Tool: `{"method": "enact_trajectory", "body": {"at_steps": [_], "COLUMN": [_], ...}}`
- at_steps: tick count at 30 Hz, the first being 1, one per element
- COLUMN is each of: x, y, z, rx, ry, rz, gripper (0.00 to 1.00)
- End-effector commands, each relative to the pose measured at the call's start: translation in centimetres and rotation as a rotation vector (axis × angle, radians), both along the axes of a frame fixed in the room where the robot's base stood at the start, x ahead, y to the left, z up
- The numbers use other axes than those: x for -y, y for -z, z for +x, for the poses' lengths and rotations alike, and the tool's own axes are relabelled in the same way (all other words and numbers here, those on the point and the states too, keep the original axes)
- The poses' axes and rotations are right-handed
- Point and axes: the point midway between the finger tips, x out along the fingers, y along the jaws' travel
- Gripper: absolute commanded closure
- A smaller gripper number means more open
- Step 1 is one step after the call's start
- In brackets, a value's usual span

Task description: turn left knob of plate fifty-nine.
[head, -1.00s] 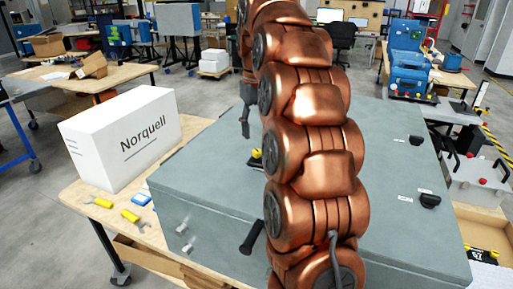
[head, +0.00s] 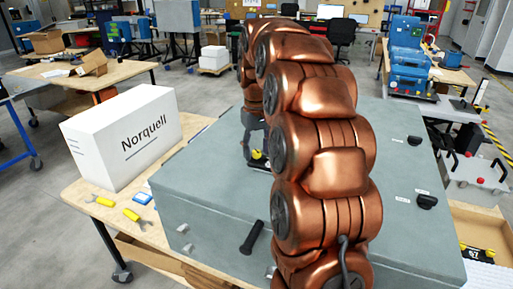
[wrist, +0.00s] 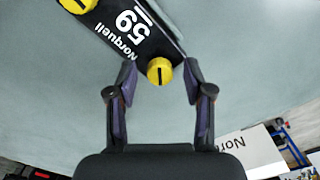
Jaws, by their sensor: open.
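Plate fifty-nine is a black plate (wrist: 120,32) marked "59" and "Norquell", lying tilted at the top of the wrist view. One yellow knob (wrist: 160,71) with a dark slot line is at its lower end. A second yellow knob (wrist: 78,5) is at its upper left, cut off by the frame edge. My gripper (wrist: 159,80) is open, with one fingertip on each side of the lower knob in the picture; contact cannot be told. In the head view my gripper (head: 253,150) is low over the grey case, beside a yellow knob (head: 259,155), and partly hides the plate.
My arm hides the middle of the case.

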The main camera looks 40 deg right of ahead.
Motion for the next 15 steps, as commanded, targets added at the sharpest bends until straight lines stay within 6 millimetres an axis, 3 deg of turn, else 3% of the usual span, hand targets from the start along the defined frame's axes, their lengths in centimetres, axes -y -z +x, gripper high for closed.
{"method": "enact_trajectory", "body": {"at_steps": [6,15], "x": [0.01,0.00], "y": [0.03,0.03], "z": [0.00,0.01], "rx": [0.000,0.000], "ry": [0.000,0.000], "rz": [0.000,0.000], "gripper": [0.49,0.80]}}
